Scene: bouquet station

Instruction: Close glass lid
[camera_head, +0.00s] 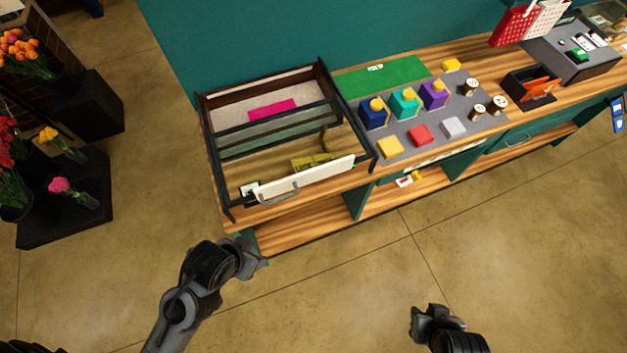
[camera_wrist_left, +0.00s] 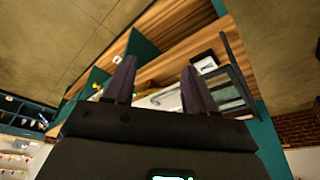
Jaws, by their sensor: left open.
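The dark-framed glass case (camera_head: 205,130) stands at the left end of the wooden counter. A greenish glass pane (camera_head: 275,131) with dark bars crosses its middle; I cannot tell how far the lid stands open. A white front panel (camera_head: 325,172) with a grey handle (camera_head: 277,194) lies along the near side. My left gripper (camera_head: 252,260) is below and in front of the case, apart from it. In the left wrist view my gripper (camera_wrist_left: 156,82) is open and empty, with the case frame (camera_wrist_left: 238,72) beyond its right finger. My right gripper (camera_head: 425,318) hangs over the floor; its fingers are unclear.
A grey mat (camera_head: 468,108) right of the case holds several coloured blocks and small jars. A green sheet (camera_head: 385,75) lies behind it. A black flower stand (camera_head: 85,215) is at the left. The floor (camera_head: 330,295) before the counter is clear.

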